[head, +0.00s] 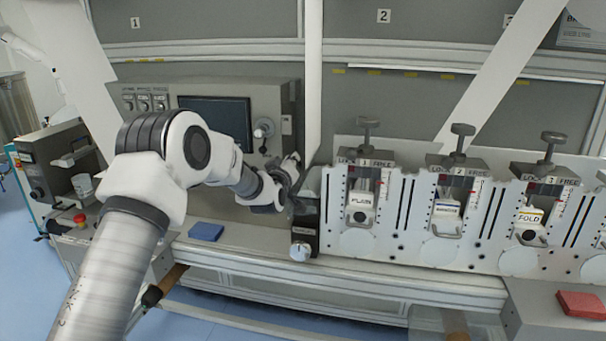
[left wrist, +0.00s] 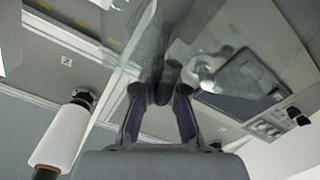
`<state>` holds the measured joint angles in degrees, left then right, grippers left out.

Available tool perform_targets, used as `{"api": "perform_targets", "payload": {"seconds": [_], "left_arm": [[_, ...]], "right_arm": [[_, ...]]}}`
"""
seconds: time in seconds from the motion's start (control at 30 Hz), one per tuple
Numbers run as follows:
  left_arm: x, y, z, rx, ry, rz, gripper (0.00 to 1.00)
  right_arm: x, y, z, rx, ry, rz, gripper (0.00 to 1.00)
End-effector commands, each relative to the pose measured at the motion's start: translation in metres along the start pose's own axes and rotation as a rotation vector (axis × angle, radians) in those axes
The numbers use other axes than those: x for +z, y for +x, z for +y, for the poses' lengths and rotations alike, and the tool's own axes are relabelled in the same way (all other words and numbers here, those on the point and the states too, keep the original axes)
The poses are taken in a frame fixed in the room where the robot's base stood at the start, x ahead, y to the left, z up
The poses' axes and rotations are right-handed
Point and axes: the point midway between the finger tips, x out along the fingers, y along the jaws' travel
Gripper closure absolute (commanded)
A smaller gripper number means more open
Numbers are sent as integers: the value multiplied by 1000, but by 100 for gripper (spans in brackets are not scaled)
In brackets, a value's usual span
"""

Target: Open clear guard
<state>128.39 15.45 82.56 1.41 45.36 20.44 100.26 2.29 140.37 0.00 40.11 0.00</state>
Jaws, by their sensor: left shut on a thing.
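The clear guard (left wrist: 118,62) shows in the left wrist view as a see-through pane with the machine visible behind it. A dark, rounded grip (left wrist: 168,74) lies against the pane. My left gripper (left wrist: 160,92) has its two fingers on either side of this grip and is shut on it. In the head view my left gripper (head: 290,178) is beside the left end of the white station plate, in front of the grey cabinet. The guard's outline is hard to make out there. My right gripper is not in view.
A row of stations labelled 1 to 3 (head: 455,205) stands to the right of my gripper. A grey cabinet with a dark screen (head: 222,122) is behind my arm. A blue block (head: 206,231) and a red block (head: 582,304) lie on the front ledges. A white roll (left wrist: 62,135) shows in the wrist view.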

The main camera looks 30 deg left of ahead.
Motion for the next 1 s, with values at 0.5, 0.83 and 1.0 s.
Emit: {"api": "perform_targets", "payload": {"seconds": [0.5, 0.83, 1.0], "left_arm": [[-16, 0, -78, 0, -489, 3, 100], [-12, 0, -125, 1, -796, 3, 100], [-6, 0, -144, 0, -929, 2, 100]], "right_arm": [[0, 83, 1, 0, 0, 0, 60], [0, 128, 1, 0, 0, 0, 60], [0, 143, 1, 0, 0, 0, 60]]}}
